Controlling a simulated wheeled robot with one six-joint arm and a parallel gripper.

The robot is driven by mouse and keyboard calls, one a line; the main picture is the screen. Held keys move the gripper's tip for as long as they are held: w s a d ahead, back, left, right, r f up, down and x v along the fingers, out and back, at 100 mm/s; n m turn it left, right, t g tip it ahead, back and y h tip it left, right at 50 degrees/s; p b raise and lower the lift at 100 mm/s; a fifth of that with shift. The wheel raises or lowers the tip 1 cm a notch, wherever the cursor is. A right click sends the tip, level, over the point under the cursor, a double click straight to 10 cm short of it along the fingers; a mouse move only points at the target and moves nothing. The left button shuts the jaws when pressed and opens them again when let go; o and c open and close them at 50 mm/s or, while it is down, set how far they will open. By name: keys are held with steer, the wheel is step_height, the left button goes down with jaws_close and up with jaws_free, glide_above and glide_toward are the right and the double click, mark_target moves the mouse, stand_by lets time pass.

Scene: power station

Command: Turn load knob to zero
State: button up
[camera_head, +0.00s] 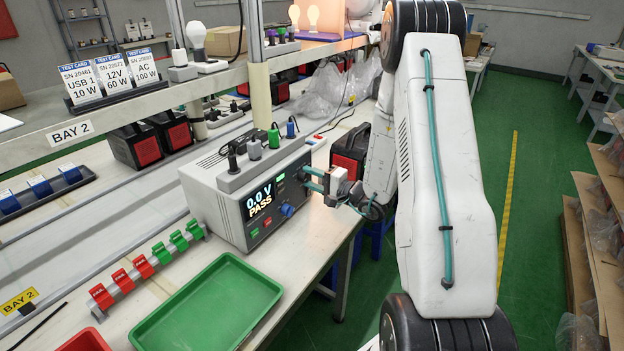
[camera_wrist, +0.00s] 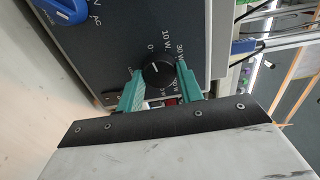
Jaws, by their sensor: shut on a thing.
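The grey tester box (camera_head: 215,205) stands on the bench; its display (camera_head: 259,198) reads 0.0 V PASS. In the wrist view the black load knob (camera_wrist: 158,75) sits on its dark panel, with 0, 10 W, 30 W and further marks around it. A short white pointer line on the knob points to the upper left, near the 0 side; its exact alignment is hard to tell. My gripper (camera_head: 308,180) is at the panel's right side. Its teal fingers, also in the wrist view (camera_wrist: 160,82), are shut on the knob from both sides. The head view hides the knob.
A blue selector knob (camera_head: 287,211) is lower on the panel, also at the upper left of the wrist view (camera_wrist: 68,10). Plugs stand on top of the box. A green tray (camera_head: 208,304) and a row of red and green clips (camera_head: 145,267) lie in front.

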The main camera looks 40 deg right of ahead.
stand_by(0.4)
steer(key=o, duration=1)
steer(key=v, duration=0.8)
steer(key=shift+w, duration=0.1)
